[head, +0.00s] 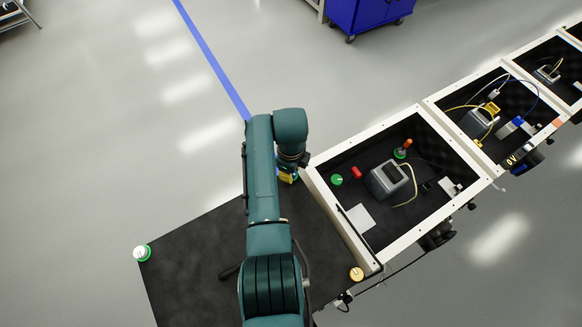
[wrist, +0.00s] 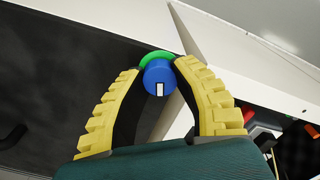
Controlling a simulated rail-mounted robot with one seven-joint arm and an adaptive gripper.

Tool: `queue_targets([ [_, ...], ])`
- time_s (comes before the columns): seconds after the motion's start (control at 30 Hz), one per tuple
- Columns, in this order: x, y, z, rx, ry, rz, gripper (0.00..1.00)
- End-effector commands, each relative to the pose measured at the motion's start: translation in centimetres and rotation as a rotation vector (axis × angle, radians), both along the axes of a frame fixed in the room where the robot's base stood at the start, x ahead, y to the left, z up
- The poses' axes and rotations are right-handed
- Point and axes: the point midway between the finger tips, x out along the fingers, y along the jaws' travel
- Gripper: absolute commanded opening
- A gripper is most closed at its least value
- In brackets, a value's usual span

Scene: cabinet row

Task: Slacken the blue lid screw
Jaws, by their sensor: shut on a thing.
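The blue lid screw (wrist: 158,75) shows in the wrist view as a round blue cap with a white mark. A green ring (wrist: 154,56) shows behind it. My gripper (wrist: 160,68) has yellow ribbed fingers, and their tips are shut on the sides of the blue screw. In the head view my gripper (head: 287,177) is at the far corner of the dark lid or table top, beside the white box frame. There my arm hides most of the screw.
An open white-framed box (head: 405,117) lies right of my arm, holding a grey device (head: 387,181), a green cap (head: 336,180) and a red block (head: 357,173). A blue cart stands far back.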

Motion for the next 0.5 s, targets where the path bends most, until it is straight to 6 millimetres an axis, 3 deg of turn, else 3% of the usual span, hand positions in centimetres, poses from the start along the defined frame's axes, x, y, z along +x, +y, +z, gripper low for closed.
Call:
queue_targets([
  [0.5,-0.01,0.00,0.08,0.001,0.001,0.489,0.00],
])
